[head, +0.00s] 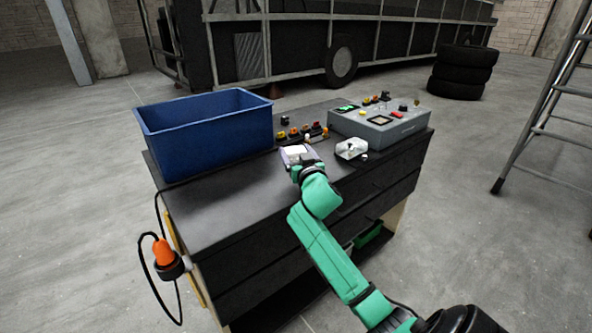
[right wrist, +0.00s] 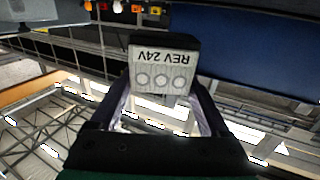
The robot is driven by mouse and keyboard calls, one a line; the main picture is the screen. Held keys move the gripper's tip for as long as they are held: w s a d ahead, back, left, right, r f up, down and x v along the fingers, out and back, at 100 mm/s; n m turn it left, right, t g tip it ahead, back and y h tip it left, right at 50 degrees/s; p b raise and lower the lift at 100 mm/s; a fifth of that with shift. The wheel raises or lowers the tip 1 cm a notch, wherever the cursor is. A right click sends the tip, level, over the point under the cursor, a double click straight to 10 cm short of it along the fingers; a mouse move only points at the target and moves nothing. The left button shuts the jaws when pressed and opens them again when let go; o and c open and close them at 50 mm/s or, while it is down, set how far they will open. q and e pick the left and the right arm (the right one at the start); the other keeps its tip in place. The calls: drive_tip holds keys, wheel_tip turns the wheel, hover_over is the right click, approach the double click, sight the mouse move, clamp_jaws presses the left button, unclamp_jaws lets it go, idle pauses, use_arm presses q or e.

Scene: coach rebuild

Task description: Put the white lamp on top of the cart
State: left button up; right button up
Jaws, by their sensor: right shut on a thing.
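My right gripper (head: 297,157) is over the middle of the cart top (head: 215,205), its green arm reaching in from the lower right. It is shut on the white lamp (head: 298,149), a small pale block. In the right wrist view the lamp (right wrist: 162,75) sits between the two fingers (right wrist: 165,115), its face reading "REV 24V" upside down above three round marks. I cannot tell whether the lamp touches the cart top. My left gripper is not in view.
A blue bin (head: 205,130) stands on the cart's left. A grey control box (head: 380,124), a clear-and-white fixture (head: 351,149) and several small coloured lamps (head: 300,133) lie to the right and behind. The front left top is bare. A ladder (head: 545,115) stands at right.

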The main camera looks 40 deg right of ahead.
drive_tip(key=f, duration=0.2)
drive_tip(key=f+b, duration=0.1)
drive_tip(key=f, duration=0.1)
drive_tip(key=shift+s+a+f, duration=0.1)
drive_tip(key=shift+s+f, duration=0.1)
drive_tip(key=shift+f, duration=0.35)
drive_tip(key=shift+w, duration=0.1)
drive_tip(key=o, duration=1.3)
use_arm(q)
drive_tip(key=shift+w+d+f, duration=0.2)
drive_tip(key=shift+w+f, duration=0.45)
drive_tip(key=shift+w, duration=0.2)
use_arm(e)
drive_tip(key=shift+r, duration=0.1)
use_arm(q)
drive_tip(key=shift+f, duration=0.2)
use_arm(e)
drive_tip(key=v, duration=1.2)
